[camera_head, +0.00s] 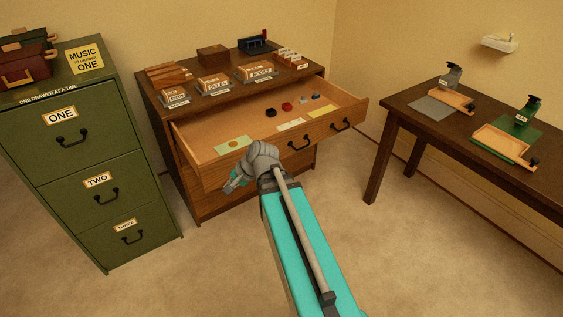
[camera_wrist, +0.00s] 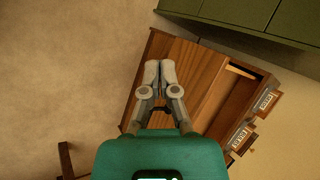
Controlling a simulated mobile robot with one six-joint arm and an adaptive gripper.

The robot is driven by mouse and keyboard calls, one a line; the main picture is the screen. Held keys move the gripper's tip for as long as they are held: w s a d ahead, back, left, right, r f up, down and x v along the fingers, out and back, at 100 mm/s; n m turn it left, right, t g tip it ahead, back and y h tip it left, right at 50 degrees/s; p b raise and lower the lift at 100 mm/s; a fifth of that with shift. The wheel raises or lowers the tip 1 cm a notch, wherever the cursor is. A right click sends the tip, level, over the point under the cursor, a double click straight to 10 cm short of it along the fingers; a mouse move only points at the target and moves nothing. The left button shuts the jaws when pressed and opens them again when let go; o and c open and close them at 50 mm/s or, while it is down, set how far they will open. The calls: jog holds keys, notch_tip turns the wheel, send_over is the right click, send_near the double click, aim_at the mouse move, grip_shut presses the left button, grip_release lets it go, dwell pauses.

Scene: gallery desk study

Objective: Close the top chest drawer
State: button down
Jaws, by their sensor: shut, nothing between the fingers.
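The wooden chest (camera_head: 165,118) stands against the back wall. Its top drawer (camera_head: 270,152) is pulled well out, with its inside showing. Two dark handles are visible on its front, and my arm hides part of the front's left side. My gripper (camera_head: 231,185) is at the front left of the drawer, low against its front in the picture. In the wrist view my gripper (camera_wrist: 160,70) has its fingertips together and empty, over the brown wood of the chest (camera_wrist: 205,75). I cannot tell whether the fingers touch the drawer front.
The drawer holds cards and several small blocks. Labelled trays (camera_head: 214,85) and boxes stand on the chest top. A green filing cabinet (camera_head: 75,155) stands close at left. A dark table (camera_head: 400,112) with stamping tools is at right. The carpet (camera_head: 375,255) between is clear.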

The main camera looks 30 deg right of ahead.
aim_at(278, 149)
jog(key=d+f+m+t+h+b, duration=0.2)
jog(key=d+f+m+t+b, duration=0.3)
jog(key=d+m+b, duration=0.6)
jog(key=w+d+f+m+t+h+b, duration=0.1)
jog(key=d+f+m+t+h+b, duration=0.1)
jog(key=d+f+m+t+b, duration=0.2)
jog(key=d+m+t+b, duration=0.3)
jog(key=d+m+b, duration=0.5)
jog(key=d, duration=0.6)
jog(key=shift+f+m+t+h, duration=0.3)
jog(key=shift+f+m+t, duration=0.1)
jog(key=shift+m, duration=0.4)
jog(key=shift+w+d, duration=0.1)
jog(key=shift+w, duration=0.05)
jog(key=w, duration=1.4)
jog(key=shift+a, duration=0.25)
